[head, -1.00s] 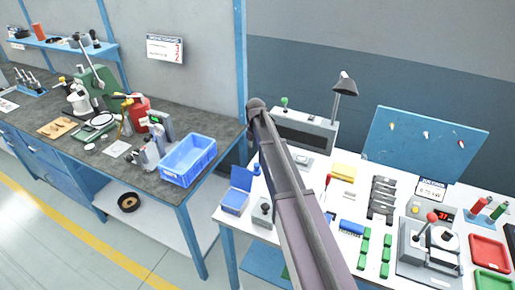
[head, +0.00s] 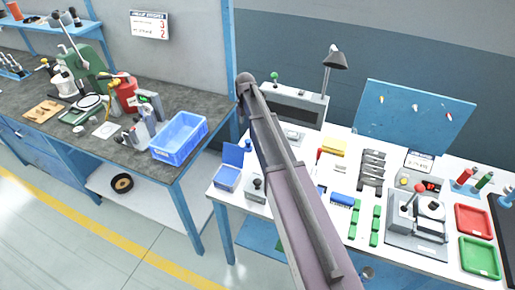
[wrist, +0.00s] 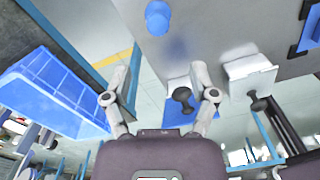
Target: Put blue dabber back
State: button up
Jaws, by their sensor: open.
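A blue upright piece that looks like the blue dabber (head: 506,196) stands at the right edge of the head view, partly cut off, beside a dark mat. A red dabber (head: 463,178) and a green dabber (head: 484,180) stand upright to its left. In the wrist view a blue rounded cylinder (wrist: 157,17) shows beyond the fingers; I cannot tell whether it is a dabber. My gripper (wrist: 166,62) is open, with nothing between its fingers. In the head view it is hidden behind my arm.
The blue bin (head: 179,138) stands on the dark bench at left, and close to my gripper's left in the wrist view (wrist: 50,90). The white table holds a knobbed box (head: 257,188), green blocks (head: 376,226), a press fixture (head: 416,222), a red tray (head: 474,221) and a green tray (head: 480,257).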

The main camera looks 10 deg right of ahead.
jog(key=s+m, duration=2.4)
jog(key=s, duration=0.4)
jog(key=shift+s+d+m, duration=0.25)
jog(key=shift+s+m, duration=0.15)
